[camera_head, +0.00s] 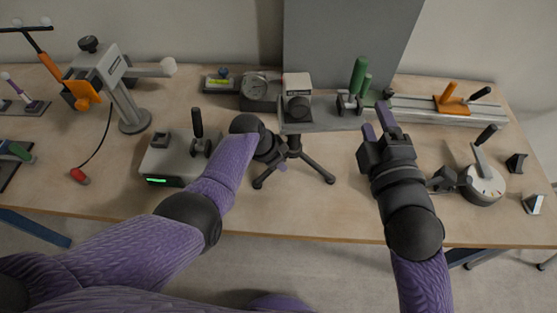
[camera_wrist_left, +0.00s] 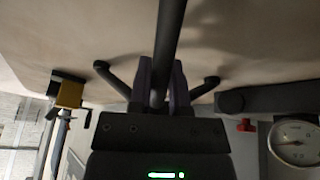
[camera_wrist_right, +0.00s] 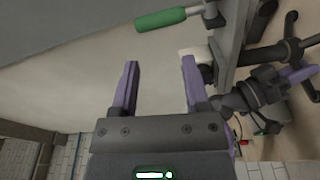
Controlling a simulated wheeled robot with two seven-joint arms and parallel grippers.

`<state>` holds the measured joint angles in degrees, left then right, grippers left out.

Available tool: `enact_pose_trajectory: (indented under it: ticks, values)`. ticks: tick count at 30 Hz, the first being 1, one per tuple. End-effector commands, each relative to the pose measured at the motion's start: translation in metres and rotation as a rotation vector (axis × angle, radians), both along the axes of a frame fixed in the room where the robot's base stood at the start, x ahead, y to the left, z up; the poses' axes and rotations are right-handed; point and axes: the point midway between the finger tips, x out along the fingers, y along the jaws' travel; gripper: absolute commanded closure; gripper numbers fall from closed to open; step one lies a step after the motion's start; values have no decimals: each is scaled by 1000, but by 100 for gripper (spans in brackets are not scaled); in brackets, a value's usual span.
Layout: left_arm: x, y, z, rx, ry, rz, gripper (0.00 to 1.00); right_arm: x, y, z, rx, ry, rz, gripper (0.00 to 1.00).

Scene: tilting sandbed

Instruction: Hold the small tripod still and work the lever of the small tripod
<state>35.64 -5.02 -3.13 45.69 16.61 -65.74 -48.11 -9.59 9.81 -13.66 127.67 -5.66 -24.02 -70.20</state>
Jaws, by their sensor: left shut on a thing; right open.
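The small tripod (camera_head: 294,146) stands upright on the table with its dark legs spread. My left gripper (camera_head: 282,153) is shut on its dark centre column; the left wrist view shows the column (camera_wrist_left: 172,35) between the closed fingers (camera_wrist_left: 161,88). I cannot clearly make out the tripod's lever.
A grey panel (camera_head: 345,40) rises behind. A grey box (camera_head: 170,160) with a black lever is left, a round dial device (camera_head: 483,186) right. The front table edge is clear.

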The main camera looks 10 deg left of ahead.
Motion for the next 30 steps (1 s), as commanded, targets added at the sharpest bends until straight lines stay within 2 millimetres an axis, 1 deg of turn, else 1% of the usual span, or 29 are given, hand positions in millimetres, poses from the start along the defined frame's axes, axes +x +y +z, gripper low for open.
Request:
enact_pose_trajectory:
  ticks: [10,16,17,18,19,21,24,27,30]
  values:
    - [0,0,0,1,-1,0,100,0,0,0,0,0,0,41]
    - [0,0,0,1,-1,0,100,-1,-1,-1,-4,0,1,84]
    - [0,0,0,1,-1,0,100,-3,-5,-2,-12,-1,5,90]
    - [0,0,0,1,-1,0,100,-7,-11,-4,-28,-5,15,98]
    - [0,0,0,1,-1,1,100,-12,-17,-6,-44,-8,27,100]
    - [0,0,0,1,-1,1,100,-24,-30,-8,-81,-19,69,100]
    - [0,0,0,1,-1,1,100,-39,-42,-5,-118,-35,135,100]
    - [0,0,0,1,-1,0,100,-48,-46,-2,-134,-43,183,100]
    - [0,0,0,1,-1,0,100,-51,-47,-1,-135,-45,199,100]
